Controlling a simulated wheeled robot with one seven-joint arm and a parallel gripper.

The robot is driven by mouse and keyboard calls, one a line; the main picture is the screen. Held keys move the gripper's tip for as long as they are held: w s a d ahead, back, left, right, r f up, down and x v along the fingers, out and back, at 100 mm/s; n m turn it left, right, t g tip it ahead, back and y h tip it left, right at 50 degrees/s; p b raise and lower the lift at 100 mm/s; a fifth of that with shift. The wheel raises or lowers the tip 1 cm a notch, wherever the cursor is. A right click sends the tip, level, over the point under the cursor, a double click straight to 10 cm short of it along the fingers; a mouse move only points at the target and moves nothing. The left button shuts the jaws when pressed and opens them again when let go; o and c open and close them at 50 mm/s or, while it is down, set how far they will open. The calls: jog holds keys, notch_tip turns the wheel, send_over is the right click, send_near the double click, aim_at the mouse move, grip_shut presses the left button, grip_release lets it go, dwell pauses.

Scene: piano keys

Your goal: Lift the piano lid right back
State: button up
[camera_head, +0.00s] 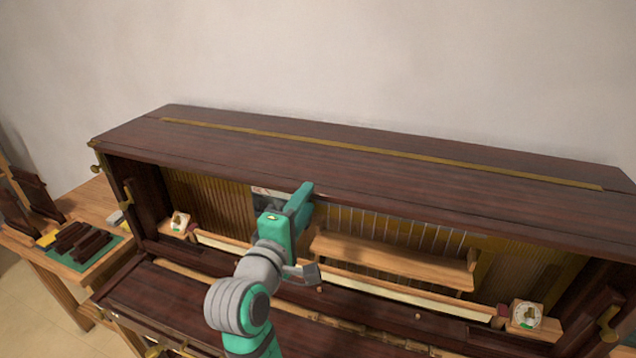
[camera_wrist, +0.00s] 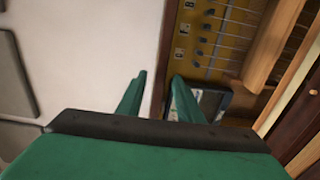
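The piano lid (camera_head: 400,170) is a long dark brown board lying flat across the top of the upright piano, with a brass strip along its length. My gripper (camera_head: 303,190) is at the lid's front edge, left of the middle, in front of the piano's open upper front. In the wrist view my two green fingers (camera_wrist: 158,88) are apart. A dark brown edge (camera_wrist: 168,50), apparently the lid's front edge, lies in line with the gap between them. I cannot tell whether either finger touches it. The fingertips are hard to see in the head view.
Inside the piano are strings and a wooden rail (camera_head: 395,262). A small dial-like block (camera_head: 179,222) stands at left, another (camera_head: 526,318) at right. A side table (camera_head: 75,270) holds dark wooden pieces. The pale wall (camera_head: 380,70) rises behind the lid.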

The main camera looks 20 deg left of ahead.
aim_at(318, 179)
jog(key=w, duration=0.8)
jog(key=shift+w+d, duration=0.15)
jog(key=shift+w, duration=0.1)
grip_shut()
